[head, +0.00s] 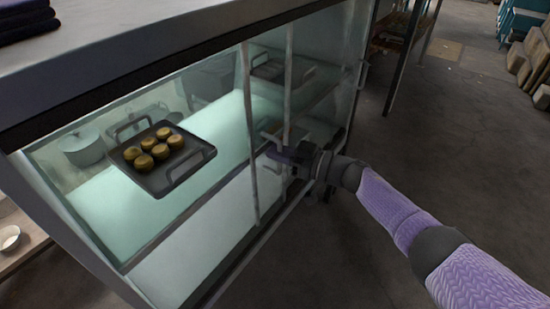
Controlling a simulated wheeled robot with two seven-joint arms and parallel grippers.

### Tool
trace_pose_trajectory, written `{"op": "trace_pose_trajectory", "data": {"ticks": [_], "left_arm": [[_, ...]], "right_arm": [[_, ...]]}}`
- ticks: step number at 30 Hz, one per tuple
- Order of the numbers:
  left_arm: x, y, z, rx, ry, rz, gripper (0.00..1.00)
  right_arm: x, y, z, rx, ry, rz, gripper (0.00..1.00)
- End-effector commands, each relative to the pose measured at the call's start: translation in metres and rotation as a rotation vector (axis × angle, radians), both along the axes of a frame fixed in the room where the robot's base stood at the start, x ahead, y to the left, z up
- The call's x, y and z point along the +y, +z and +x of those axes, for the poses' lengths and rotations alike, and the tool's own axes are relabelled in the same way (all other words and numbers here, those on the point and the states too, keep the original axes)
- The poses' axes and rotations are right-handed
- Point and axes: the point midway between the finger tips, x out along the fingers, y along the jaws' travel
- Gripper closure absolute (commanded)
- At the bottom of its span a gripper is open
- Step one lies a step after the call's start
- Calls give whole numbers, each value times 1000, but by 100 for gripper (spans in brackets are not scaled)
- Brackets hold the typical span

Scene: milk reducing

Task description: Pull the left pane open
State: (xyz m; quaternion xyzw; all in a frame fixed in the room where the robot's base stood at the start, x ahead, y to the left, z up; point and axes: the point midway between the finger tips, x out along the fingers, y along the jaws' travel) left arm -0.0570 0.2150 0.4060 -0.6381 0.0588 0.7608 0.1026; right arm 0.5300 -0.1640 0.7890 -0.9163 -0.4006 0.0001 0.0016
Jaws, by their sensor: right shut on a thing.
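The glass case has sliding panes on its front. The left pane (265,95) stands slid to the right and overlaps the right pane (325,70), and the left part of the front is uncovered. My right gripper (275,152) is at the left pane, shut on its handle (269,134); the contact is small and partly hidden by the fingers. My right arm reaches in from the lower right. My left gripper is not in view.
Inside the case, a dark tray (158,181) with several round golden pastries sits behind the open left part. Another dark tray (268,68) lies farther right. A handle (363,75) is at the right pane's outer edge.

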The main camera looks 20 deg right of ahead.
Motion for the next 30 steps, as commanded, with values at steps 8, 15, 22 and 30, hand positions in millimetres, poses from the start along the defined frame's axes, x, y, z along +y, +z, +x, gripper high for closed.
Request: {"op": "trace_pose_trajectory", "data": {"ticks": [8,15,22,30], "left_arm": [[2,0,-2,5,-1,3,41],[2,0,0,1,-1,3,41],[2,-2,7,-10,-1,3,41],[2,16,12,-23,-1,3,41]], "right_arm": [[-1,0,1,1,-1,-2,100],[-1,0,1,1,-1,-2,57],[-1,0,0,1,0,-1,51],[-30,5,-26,2,-2,-4,51]]}}
